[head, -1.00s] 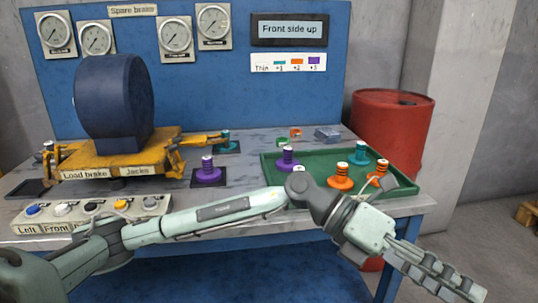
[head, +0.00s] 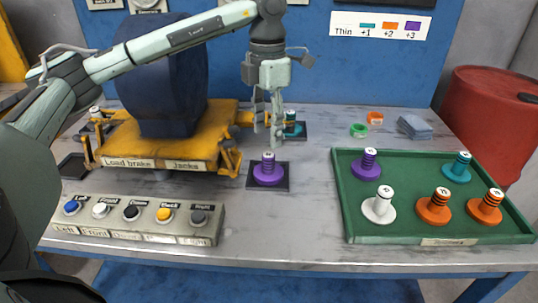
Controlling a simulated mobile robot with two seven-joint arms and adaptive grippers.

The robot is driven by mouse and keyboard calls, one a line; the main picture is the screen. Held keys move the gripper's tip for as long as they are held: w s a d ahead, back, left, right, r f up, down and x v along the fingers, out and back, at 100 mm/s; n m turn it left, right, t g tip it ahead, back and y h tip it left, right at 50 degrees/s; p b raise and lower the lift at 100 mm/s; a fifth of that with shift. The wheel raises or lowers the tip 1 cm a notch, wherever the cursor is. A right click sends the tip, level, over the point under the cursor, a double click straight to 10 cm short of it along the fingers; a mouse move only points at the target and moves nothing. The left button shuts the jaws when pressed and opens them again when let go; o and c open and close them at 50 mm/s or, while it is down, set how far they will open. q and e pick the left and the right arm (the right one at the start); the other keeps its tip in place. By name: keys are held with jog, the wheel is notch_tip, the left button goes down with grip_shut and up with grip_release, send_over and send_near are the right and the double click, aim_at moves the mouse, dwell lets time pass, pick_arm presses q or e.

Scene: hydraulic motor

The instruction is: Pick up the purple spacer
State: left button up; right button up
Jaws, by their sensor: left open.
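Two purple pieces with wide bases and upright stems are in view, and I cannot tell which one is meant by the purple spacer. One purple spacer (head: 268,173) stands upright on a black square pad near the table's middle. The other purple piece (head: 368,163) stands in the back left corner of the green tray (head: 343,200). My left gripper (head: 267,138) is open, points down and is empty. In the picture its fingertips are just above and behind the purple spacer on the pad, with no visible contact. My right gripper is not in view.
The tray also holds a white piece (head: 378,205), a teal piece (head: 457,167) and two orange pieces (head: 434,207). Another teal piece (head: 293,126) is behind my gripper. The yellow load brake (head: 170,145) and the button box (head: 140,220) are to the left.

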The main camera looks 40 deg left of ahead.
aim_at(268, 155)
pick_arm(q)
jog(key=shift+w+f, duration=0.1)
jog(key=shift+f, duration=0.45)
jog(key=f, duration=0.3)
jog(key=s+f, duration=0.1)
jog(key=f, duration=0.1)
jog(key=shift+d+f+p, duration=0.2)
jog(key=shift+d+p, duration=0.1)
jog(key=shift+p, duration=0.05)
jog(key=shift+w+f, duration=0.1)
jog(key=shift+f, duration=0.45)
grip_shut()
